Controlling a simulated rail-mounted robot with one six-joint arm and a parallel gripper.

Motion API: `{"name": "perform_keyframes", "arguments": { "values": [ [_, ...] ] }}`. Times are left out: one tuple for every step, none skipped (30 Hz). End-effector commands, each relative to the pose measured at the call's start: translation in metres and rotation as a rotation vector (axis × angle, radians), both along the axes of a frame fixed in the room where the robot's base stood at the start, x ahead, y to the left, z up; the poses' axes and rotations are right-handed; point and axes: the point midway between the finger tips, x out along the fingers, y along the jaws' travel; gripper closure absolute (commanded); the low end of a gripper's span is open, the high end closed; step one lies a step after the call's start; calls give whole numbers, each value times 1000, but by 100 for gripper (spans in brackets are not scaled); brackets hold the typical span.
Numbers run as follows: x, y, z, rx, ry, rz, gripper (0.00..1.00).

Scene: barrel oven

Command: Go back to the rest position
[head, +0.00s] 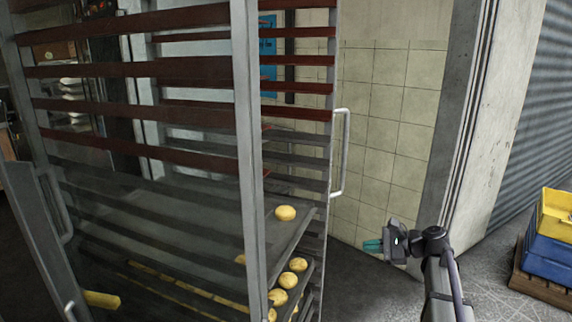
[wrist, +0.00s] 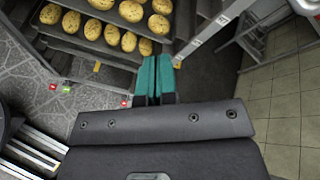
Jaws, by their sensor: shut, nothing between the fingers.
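My gripper (head: 373,246) is at the right of the head view, raised in front of the tiled wall and to the right of the rack. Its teal fingers are together and hold nothing. In the wrist view my gripper (wrist: 155,62) shows from behind, with the two teal fingers side by side, pointing towards the lower trays. The tall metal rack (head: 252,160) stands at the left and centre of the head view. Its lower trays (head: 296,240) hold several round buns (head: 285,213). In the wrist view, several speckled buns (wrist: 131,11) lie on a dark tray (wrist: 72,42).
A vertical handle (head: 346,155) sticks out from the rack's right side. A tiled wall (head: 385,110) and a grey pillar (head: 455,130) stand behind my arm. Yellow and blue crates (head: 550,247) sit on a wooden pallet at the far right. Dark floor lies open below my gripper.

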Motion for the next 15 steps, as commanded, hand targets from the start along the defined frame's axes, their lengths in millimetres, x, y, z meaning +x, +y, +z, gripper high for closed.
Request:
{"name": "perform_keyframes", "arguments": {
  "values": [
    [-29, 15, -22, -185, -70, 85, 100],
    [-43, 21, -36, -305, -113, 153, 100],
    [-61, 29, -52, -450, -162, 252, 100],
    [-75, 33, -63, -550, -193, 329, 100],
    [-88, 38, -73, -641, -221, 409, 100],
    [-106, 42, -84, -753, -251, 518, 100],
    [-119, 44, -90, -829, -270, 599, 100],
    [-132, 47, -96, -900, -286, 682, 100],
    [-149, 50, -103, -988, -301, 790, 100],
    [-162, 52, -106, -1048, -311, 871, 100],
    [-175, 55, -109, -1106, -315, 949, 100],
    [-192, 59, -111, -1179, -316, 1050, 100],
    [-206, 65, -112, -1229, -308, 1114, 100],
    [-217, 73, -112, -1264, -304, 1157, 100],
    [-223, 90, -112, -1270, -329, 1197, 100]
  ]
}}
